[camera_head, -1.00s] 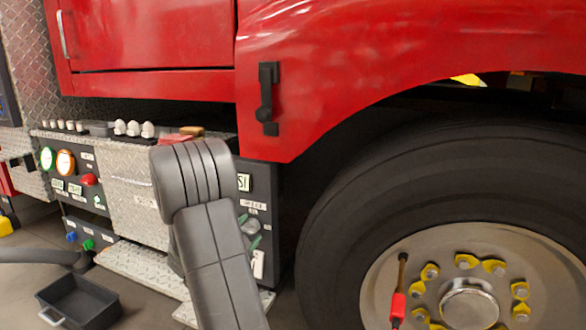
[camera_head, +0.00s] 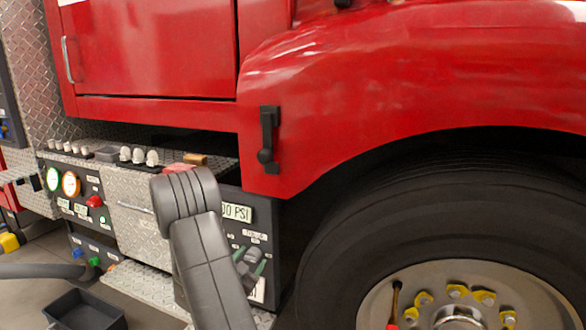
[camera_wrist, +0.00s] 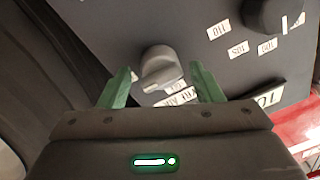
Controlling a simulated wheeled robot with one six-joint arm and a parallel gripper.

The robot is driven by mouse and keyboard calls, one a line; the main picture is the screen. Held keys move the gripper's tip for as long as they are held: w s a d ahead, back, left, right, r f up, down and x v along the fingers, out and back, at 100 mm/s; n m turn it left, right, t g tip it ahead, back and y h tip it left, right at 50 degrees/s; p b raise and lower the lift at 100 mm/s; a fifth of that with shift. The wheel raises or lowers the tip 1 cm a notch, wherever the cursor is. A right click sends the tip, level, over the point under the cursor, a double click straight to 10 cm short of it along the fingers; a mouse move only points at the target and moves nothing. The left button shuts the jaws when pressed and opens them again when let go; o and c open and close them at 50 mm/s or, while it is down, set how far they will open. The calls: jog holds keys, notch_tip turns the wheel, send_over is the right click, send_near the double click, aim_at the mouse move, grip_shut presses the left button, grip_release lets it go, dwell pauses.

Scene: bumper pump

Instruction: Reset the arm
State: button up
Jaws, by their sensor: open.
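My arm reaches from the bottom of the head view toward the dark pump panel (camera_head: 205,212) under the red truck body. My gripper (camera_head: 250,261) is small there, partly behind my arm, with its green fingers beside a grey knob. In the wrist view my gripper (camera_wrist: 163,70) is open, its two green fingers spread apart. The grey knob (camera_wrist: 160,68) sits between and just beyond the fingertips. Gaps show on both sides of it, and I cannot tell exactly how deep the fingers reach. White labels lie around the knob.
A black dial (camera_wrist: 274,14) is at the upper right of the wrist view. The large tire (camera_head: 430,220) stands close to the right of the panel. A black handle (camera_head: 268,138) is on the red fender. A black open bin (camera_head: 85,312) lies on the floor at left.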

jog(key=shift+r+n+p, duration=0.15)
jog(key=shift+n+p, duration=1.5)
jog(key=shift+p, duration=1.15)
jog(key=shift+r+n+p, duration=0.15)
jog(key=shift+n+p, duration=1.5)
jog(key=shift+p, duration=1.1)
jog(key=shift+f+n+p, duration=0.1)
jog(key=shift+n+p, duration=0.4)
jog(key=shift+p, duration=0.2)
jog(key=shift+f, duration=0.15)
